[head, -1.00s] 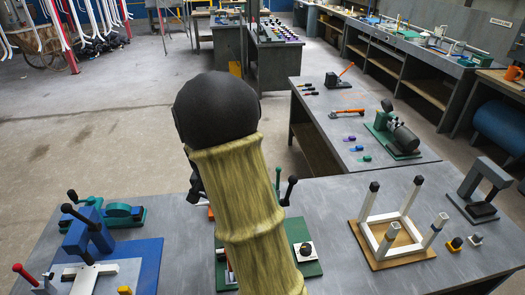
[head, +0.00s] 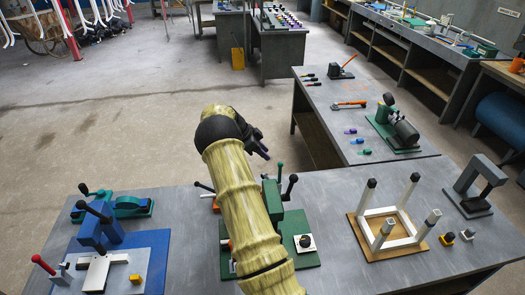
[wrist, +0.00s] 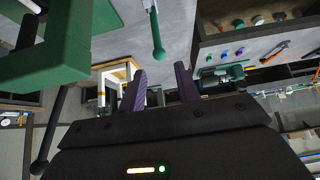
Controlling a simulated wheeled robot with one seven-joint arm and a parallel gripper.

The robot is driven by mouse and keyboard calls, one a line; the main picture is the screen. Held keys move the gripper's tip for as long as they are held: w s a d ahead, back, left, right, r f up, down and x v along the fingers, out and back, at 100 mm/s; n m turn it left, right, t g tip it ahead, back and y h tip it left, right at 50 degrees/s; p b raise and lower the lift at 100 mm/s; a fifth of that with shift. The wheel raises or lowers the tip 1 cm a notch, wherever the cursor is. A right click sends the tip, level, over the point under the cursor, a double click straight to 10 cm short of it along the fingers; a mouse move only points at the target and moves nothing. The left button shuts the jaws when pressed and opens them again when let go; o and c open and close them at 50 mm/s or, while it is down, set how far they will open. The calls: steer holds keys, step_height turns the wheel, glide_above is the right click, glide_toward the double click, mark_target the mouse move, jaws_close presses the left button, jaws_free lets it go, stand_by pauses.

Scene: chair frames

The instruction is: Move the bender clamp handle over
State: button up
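The bender is a green machine (head: 271,200) on a green base plate (head: 308,258) at the bench's middle, partly hidden behind my arm. A green-tipped lever (head: 280,168) and a black-knobbed lever (head: 292,180) stand up from its right side; I cannot tell which is the clamp handle. In the wrist view, a green-knobbed lever (wrist: 157,50) hangs beyond the fingers, and a large green block (wrist: 70,40) fills the upper left. My gripper (head: 262,146) is above and beyond the bender, touching neither lever. Its fingers (wrist: 160,85) are apart and empty.
A blue-based fixture (head: 150,250) stands at left, with a teal tool (head: 130,205) behind it. A white chair frame (head: 400,243) on a wooden board and a grey press (head: 476,185) stand at right. A second bench (head: 330,125) behind holds tools.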

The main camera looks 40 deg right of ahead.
mark_target(279, 163)
steer(key=x, duration=0.8)
steer(key=shift+s+d, duration=0.3)
steer(key=shift+s, duration=0.05)
steer(key=c, duration=0.5)
